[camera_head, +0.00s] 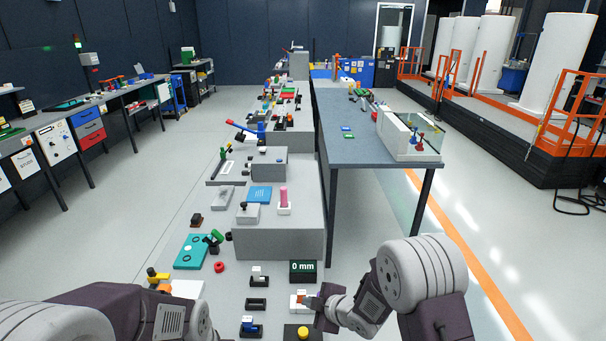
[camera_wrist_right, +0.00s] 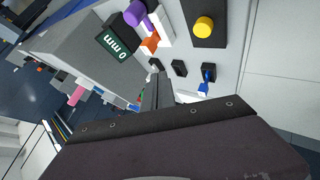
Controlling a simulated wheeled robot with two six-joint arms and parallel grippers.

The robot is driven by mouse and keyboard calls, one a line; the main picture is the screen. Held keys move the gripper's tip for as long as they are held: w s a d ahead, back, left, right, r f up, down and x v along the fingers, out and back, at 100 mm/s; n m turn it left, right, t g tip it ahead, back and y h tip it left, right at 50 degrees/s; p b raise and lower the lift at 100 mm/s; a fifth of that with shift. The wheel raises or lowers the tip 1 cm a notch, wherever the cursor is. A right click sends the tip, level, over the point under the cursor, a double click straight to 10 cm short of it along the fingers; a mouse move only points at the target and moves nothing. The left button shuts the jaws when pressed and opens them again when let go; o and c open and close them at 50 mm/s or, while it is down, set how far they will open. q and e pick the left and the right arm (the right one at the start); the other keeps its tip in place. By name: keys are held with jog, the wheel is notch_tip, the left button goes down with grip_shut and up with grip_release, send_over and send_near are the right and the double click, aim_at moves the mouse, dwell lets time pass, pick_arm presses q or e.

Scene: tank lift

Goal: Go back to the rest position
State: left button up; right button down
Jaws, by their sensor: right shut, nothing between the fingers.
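My right gripper (camera_head: 318,304) is low over the front end of the grey bench, at the end of the right arm. In the right wrist view its two fingers (camera_wrist_right: 156,92) are together with nothing between them. They point toward a row of small devices on the bench, and I cannot tell the exact gap to them. My left arm (camera_head: 130,312) comes in along the bottom left edge, folded low. Its gripper does not show.
Near the right gripper are a black "0 mm" display (camera_head: 303,266), a yellow button on a dark base (camera_head: 303,333) and a blue-topped device (camera_head: 249,326). A grey block (camera_head: 280,242) stands behind them. A dark table (camera_head: 370,150) stands beyond at the right. Open floor (camera_head: 530,240) lies right.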

jog(key=w+d+r+m+t, duration=0.1)
jog(key=w+d+r+t, duration=0.15)
jog(key=r, duration=0.35)
jog(key=s+d+r+m+g+h, duration=0.1)
jog(key=s+d+r+m+h, duration=0.1)
jog(key=s+d+m, duration=0.3)
jog(key=s+d+r+m+g+h, duration=0.1)
jog(key=d+r+m+h, duration=0.15)
jog(key=d, duration=0.35)
jog(key=s+f+m+g, duration=0.2)
jog(key=s+m, duration=0.1)
jog(key=s, duration=0.3)
jog(key=s+d+f+m+g+h, duration=0.1)
jog(key=s+f+m+g, duration=0.1)
jog(key=s, duration=0.3)
jog(key=s+d+f+m+g, duration=0.1)
jog(key=s+f+m+g, duration=0.1)
jog(key=s, duration=0.4)
jog(key=shift+s+d+m+g, duration=0.3)
jog(key=shift+m+g, duration=0.25)
jog(key=shift+m, duration=0.5)
jog(key=shift+s, duration=0.1)
